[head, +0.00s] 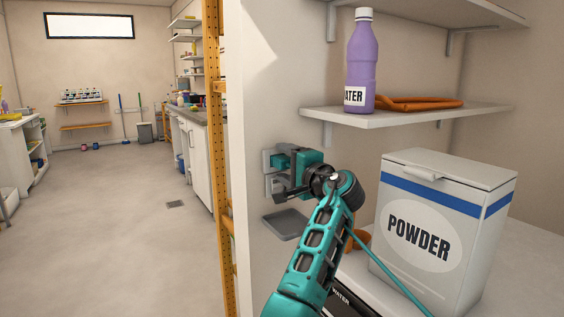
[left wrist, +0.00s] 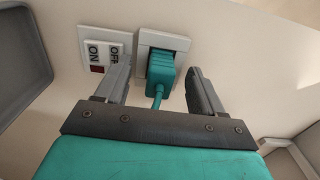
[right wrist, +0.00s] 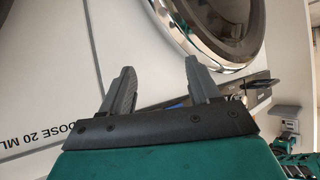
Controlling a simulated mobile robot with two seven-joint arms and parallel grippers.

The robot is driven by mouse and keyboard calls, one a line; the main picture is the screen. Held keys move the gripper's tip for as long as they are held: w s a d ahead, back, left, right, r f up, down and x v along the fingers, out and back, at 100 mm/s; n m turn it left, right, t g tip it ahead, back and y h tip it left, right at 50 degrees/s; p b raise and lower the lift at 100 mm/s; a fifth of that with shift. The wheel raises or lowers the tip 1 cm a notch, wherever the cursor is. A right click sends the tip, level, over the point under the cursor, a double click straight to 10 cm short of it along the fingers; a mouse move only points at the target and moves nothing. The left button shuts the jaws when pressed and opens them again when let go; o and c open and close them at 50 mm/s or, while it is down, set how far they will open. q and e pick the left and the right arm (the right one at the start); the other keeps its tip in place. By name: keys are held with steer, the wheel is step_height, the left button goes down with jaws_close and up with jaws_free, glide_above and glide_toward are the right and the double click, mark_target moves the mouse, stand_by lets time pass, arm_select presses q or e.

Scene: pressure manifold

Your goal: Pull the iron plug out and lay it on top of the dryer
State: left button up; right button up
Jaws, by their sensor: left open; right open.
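The teal iron plug (left wrist: 160,68) sits in the white wall socket (left wrist: 178,41) in the left wrist view, its teal cord hanging down. My left gripper (left wrist: 160,82) is open, with one finger on each side of the plug and a visible gap to each. In the head view my left gripper (head: 283,178) is at the wall and hides most of the plug. My right gripper (right wrist: 160,70) is open and empty in the right wrist view, before a white machine (right wrist: 75,100) with a round chrome-rimmed door. I cannot tell whether this is the dryer; its top is out of view.
An ON/OFF switch (left wrist: 105,50) is left of the socket. A grey tray (head: 287,224) is below it on the wall. A powder box (head: 440,235) stands to the right. Above, a shelf (head: 410,117) holds a purple water bottle (head: 361,65) and an orange object (head: 420,103).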

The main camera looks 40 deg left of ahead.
mark_target(287, 165)
arm_select(q)
jaws_close()
stand_by(0.5)
steer(key=shift+d, duration=0.1)
steer(key=shift+p+v, duration=0.8)
steer(key=shift+v, duration=2.1)
